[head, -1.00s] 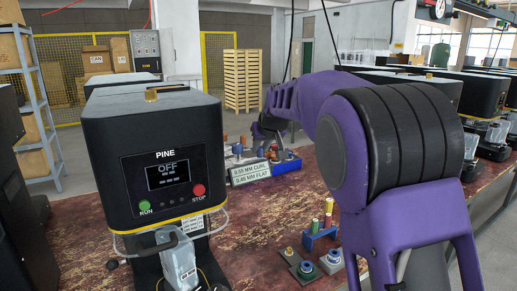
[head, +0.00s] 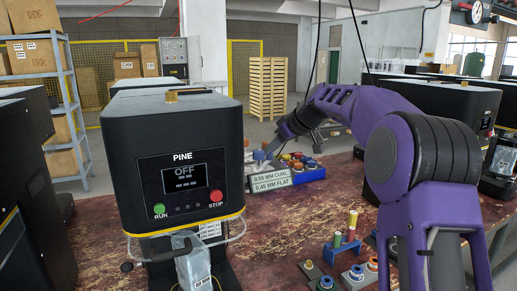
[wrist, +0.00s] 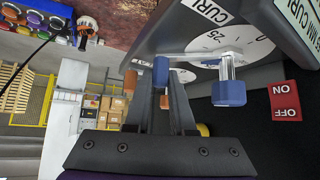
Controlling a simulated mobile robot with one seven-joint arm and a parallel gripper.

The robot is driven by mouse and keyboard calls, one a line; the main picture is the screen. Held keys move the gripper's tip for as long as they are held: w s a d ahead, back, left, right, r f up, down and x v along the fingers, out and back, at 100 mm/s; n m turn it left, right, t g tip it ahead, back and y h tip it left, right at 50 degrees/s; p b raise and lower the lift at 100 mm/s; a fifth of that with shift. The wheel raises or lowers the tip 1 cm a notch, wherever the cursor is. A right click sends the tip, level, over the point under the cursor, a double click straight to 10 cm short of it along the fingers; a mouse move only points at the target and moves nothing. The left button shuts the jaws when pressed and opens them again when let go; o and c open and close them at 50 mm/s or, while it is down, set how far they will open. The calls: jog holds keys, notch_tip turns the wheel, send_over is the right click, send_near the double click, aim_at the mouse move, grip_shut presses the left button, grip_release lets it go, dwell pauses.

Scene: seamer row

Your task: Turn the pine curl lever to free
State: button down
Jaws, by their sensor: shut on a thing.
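My gripper (head: 272,152) is at the end of the purple arm, beyond the machine's right side. In the wrist view my gripper (wrist: 162,82) is closed around a small blue-ended peg (wrist: 161,70). A grey bar (wrist: 190,57) runs from this peg toward a larger blue knob (wrist: 228,92), in front of a white dial (wrist: 235,43) with a CURL label (wrist: 210,12). This looks like the curl lever. Its pointer setting cannot be read. The fingers partly hide the peg.
A red ON/OFF plate (wrist: 285,101) is right of the dial. A sign with curl and flat sizes (head: 270,178) and a blue tray (head: 308,174) of coloured parts stand on the bench. A blue rack (head: 343,247) is at front. Open bench (head: 270,225) lies between.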

jog(key=shift+w+a+n+g+y+p, duration=0.15)
jog(key=shift+a+n+g+y+p, duration=0.2)
jog(key=shift+n, duration=0.25)
jog(key=c, duration=0.8)
grip_release()
jog(key=shift+o, duration=0.2)
jog(key=v, duration=1.7)
jog(key=shift+r, duration=0.2)
jog(key=shift+d+f, duration=0.1)
